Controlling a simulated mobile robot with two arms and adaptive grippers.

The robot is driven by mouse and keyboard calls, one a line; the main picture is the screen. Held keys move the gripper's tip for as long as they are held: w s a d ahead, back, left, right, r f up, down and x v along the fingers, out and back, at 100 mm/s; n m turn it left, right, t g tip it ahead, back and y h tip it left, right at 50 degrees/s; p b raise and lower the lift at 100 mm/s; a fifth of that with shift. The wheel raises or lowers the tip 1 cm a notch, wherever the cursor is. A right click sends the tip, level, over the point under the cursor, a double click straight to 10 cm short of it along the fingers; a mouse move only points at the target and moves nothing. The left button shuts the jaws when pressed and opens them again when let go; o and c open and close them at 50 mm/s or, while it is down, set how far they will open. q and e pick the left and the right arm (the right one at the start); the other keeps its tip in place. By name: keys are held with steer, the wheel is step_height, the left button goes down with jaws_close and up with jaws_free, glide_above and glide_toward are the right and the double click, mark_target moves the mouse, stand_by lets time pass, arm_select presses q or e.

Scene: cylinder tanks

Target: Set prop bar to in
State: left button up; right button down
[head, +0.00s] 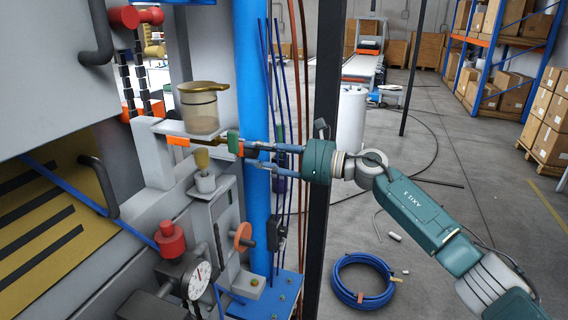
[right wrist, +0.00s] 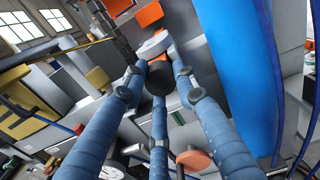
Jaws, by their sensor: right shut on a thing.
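An orange block (head: 178,141) shows at the bracket's left. A clear cup with a brass lid (head: 201,106) stands upright on the bracket. My right gripper (head: 248,153) reaches in from the right, its fingers at the green end. In the right wrist view its fingers close around a black round knob (right wrist: 159,78) with orange behind it. The fingertips partly hide the bar. My left gripper is out of view.
A blue vertical pipe (head: 252,60) and thin cables stand just behind my fingers. A dark post (head: 325,90) stands close to my right wrist. Below are an orange handwheel (head: 243,237), a gauge (head: 199,280) and a red knob (head: 170,238). A blue hose coil (head: 362,281) lies on the floor.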

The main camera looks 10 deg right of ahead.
steer(key=shift+w+a+r, duration=0.2)
steer(key=shift+w+r, duration=0.15)
steer(key=shift+r, duration=0.3)
steer(key=c, duration=1.4)
jaws_free()
steer(key=shift+c, duration=0.2)
steer(key=shift+o, duration=0.4)
steer(key=shift+a+f, duration=0.25)
steer(key=shift+f, duration=0.05)
steer(key=shift+s+d+f, duration=0.1)
steer(key=shift+d, duration=0.15)
steer(key=v, duration=1.1)
steer(key=shift+s+d, duration=0.15)
steer(key=shift+s, duration=0.05)
